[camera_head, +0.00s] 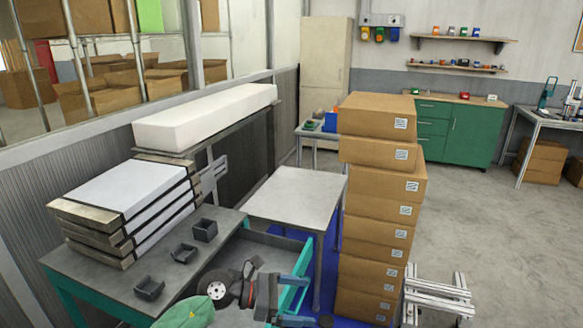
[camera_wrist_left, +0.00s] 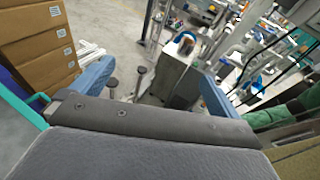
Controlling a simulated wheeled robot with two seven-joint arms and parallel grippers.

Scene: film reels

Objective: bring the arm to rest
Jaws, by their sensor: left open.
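My left gripper (camera_head: 298,290) is low in the head view, beside the right end of the grey-topped bench (camera_head: 118,292) with teal legs. Its dark body points to the right, and its two blue fingers stand apart. The left wrist view shows the same blue fingers (camera_wrist_left: 155,90) wide apart at either side, with nothing held between them. Two dark upright pegs (camera_wrist_left: 140,82) appear beyond the gripper body, between the fingers; I cannot tell what they belong to. My right gripper is in neither view.
A tall stack of cartons (camera_head: 378,238) stands right of the gripper. A small grey table (camera_head: 297,193) is behind it. The bench carries stacked white panels (camera_head: 125,192) and small dark bins (camera_head: 205,230). A green rounded thing (camera_head: 185,312) is at the bottom edge. The right floor is mostly clear.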

